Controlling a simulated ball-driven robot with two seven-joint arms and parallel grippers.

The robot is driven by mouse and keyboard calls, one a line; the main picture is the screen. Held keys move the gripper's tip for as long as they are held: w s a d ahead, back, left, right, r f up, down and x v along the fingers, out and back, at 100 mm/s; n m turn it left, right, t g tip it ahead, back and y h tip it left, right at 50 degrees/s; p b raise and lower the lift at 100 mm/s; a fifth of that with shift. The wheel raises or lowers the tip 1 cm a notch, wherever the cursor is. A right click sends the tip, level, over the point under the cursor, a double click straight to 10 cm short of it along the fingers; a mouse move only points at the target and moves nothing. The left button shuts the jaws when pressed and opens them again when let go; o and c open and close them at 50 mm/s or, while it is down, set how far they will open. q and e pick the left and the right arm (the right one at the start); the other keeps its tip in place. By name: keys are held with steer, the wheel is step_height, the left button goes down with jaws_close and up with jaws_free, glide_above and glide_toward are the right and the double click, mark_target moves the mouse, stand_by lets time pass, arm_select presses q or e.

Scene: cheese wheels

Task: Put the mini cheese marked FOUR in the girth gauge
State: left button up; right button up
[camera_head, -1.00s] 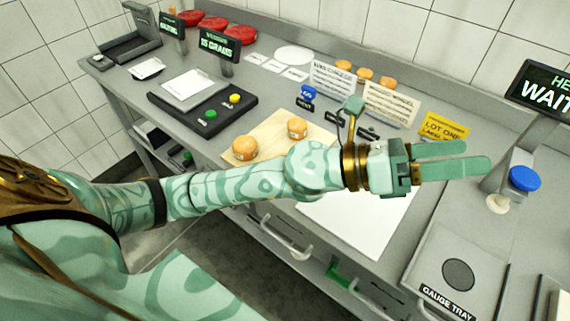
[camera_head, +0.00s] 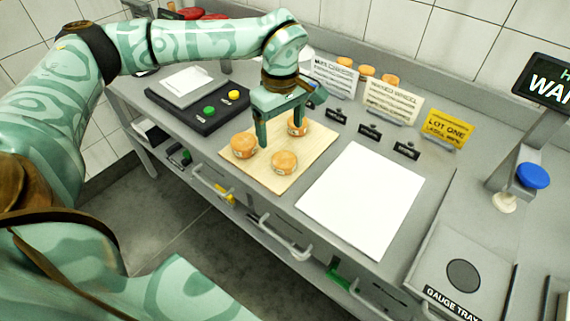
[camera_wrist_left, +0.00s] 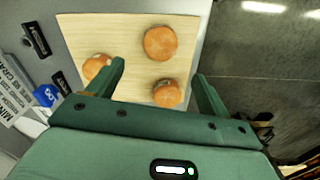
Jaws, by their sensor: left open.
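Three small orange mini cheeses lie on the pale wooden board: a left one (camera_head: 243,145), a front right one (camera_head: 284,163) and a back one (camera_head: 297,126). Any marks on them are unreadable, so I cannot tell which is FOUR. My left gripper (camera_head: 281,132) is open and empty, pointing down over the board among them. In the left wrist view, one cheese (camera_wrist_left: 167,94) shows between the fingers (camera_wrist_left: 160,71), one (camera_wrist_left: 160,43) beyond the tips, and one (camera_wrist_left: 96,66) is partly hidden by a finger. A tray labelled GAUGE TRAY (camera_head: 428,272) with a dark disc stands lower right.
A white sheet (camera_head: 362,200) lies right of the board (camera_head: 318,150). Signs, including a yellow LOT ONE card (camera_head: 447,130), and small black labels stand behind. A blue-topped knob (camera_head: 533,176) and a display (camera_head: 550,82) are at the right. A button panel (camera_head: 207,112) is left.

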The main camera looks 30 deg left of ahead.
arm_select(q)
glide_above(284, 157)
steer(key=f, duration=0.4)
steer(key=shift+a+f+b, duration=0.25)
steer(key=shift+b, duration=0.15)
steer(key=f, duration=0.1)
steer(key=f+b, duration=0.1)
steer(key=f, duration=0.3)
steer(key=shift+d+b, duration=0.3)
steer(key=shift+b, duration=0.1)
steer(key=shift+s, duration=0.1)
steer(key=c, duration=1.2)
steer(key=shift+r, duration=0.15)
